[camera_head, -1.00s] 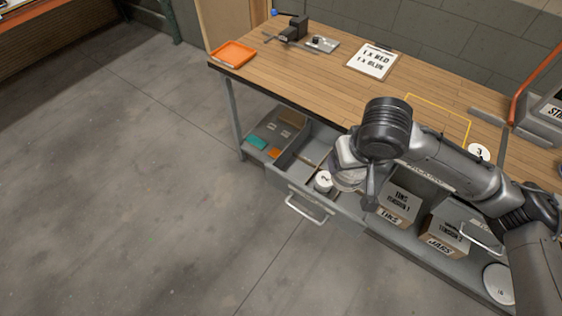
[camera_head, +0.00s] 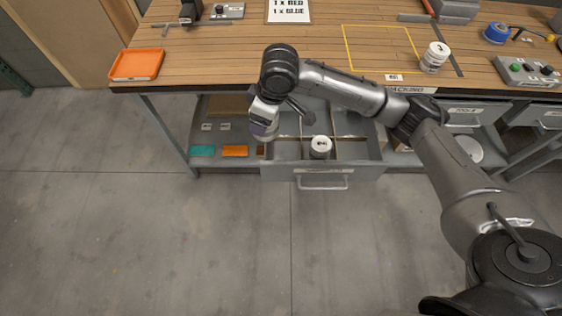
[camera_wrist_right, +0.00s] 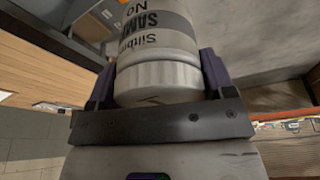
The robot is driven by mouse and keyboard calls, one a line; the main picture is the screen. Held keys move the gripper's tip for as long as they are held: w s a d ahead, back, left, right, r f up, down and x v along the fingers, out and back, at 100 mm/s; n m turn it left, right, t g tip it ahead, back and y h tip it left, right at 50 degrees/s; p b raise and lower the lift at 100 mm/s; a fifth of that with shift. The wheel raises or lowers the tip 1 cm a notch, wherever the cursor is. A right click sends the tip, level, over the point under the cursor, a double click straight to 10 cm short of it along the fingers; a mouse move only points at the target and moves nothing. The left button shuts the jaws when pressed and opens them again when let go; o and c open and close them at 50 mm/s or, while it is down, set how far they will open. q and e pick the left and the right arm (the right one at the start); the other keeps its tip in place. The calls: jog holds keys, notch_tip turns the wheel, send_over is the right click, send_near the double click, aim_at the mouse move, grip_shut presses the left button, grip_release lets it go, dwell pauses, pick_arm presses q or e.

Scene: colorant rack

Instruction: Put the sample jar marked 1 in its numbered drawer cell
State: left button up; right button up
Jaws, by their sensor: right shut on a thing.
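My right gripper (camera_head: 264,130) is above the left part of the open drawer (camera_head: 345,174). In the right wrist view its two dark purple fingers (camera_wrist_right: 160,78) are shut around a pale sample jar (camera_wrist_right: 158,52) with a grey label band. The number on this jar cannot be read, and in the head view it is mostly hidden by the gripper. A second white jar (camera_head: 321,147) stands upright in a drawer cell, right of the gripper; its mark is too small to read surely. My left gripper is not in view.
A jar marked 3 (camera_head: 434,57) stands on the bench (camera_head: 215,52), right of the yellow outlined square. An orange tray (camera_head: 137,64) lies at the bench's left. Thin dividers split the drawer. Teal and orange items lie on the shelf left of it.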

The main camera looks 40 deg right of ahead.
jog(key=d+f+n+b, duration=0.2)
jog(key=d+f+b, duration=0.1)
jog(key=f, duration=0.6)
jog(key=w+d+f+n+g+b, duration=0.1)
jog(key=f+b, duration=0.3)
jog(key=f, duration=0.4)
jog(key=w+d+f+n+y+b, duration=0.1)
jog(key=d+f+n+b, duration=0.3)
jog(key=f, duration=0.5)
jog(key=shift+d+f+b, duration=0.3)
jog(key=shift+b, duration=0.05)
jog(key=shift+w, duration=0.1)
jog(key=o, duration=1)
jog(key=shift+f, duration=0.1)
